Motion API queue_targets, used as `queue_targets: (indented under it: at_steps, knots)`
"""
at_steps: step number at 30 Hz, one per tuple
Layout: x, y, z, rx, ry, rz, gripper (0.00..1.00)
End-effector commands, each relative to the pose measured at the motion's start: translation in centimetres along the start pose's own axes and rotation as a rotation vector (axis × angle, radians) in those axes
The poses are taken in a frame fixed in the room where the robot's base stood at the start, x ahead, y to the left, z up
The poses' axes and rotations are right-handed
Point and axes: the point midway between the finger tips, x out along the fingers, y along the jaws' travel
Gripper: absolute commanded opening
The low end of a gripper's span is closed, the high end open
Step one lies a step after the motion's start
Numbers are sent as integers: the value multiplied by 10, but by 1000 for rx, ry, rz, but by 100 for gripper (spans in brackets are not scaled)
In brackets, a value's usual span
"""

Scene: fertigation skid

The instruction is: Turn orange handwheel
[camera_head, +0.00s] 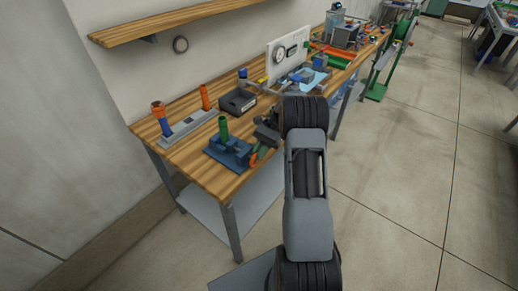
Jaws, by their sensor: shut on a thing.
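The orange handwheel (254,160) shows as a small curved orange piece at the right side of a blue fixture (226,155) near the front edge of the wooden bench. A green upright (223,128) rises from the same blue fixture. My gripper (259,148) reaches in from the right and is at the handwheel, shut on it. The dark gripper body covers much of the wheel, so its full rim and its turned angle are hidden.
Left of the fixture, a grey base (187,127) carries orange and blue uprights. A black box (238,102) stands behind. A white panel with a gauge (288,53) and more equipment stand farther along the bench. A wooden shelf (165,23) juts from the wall.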

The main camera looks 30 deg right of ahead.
Motion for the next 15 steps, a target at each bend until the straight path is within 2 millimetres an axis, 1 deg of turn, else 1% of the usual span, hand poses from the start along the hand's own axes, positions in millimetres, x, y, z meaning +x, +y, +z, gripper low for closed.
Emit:
queue_targets:
  at_steps: [15]
  knots:
    - [0, -1, -1, -3, -30, -2, 0]
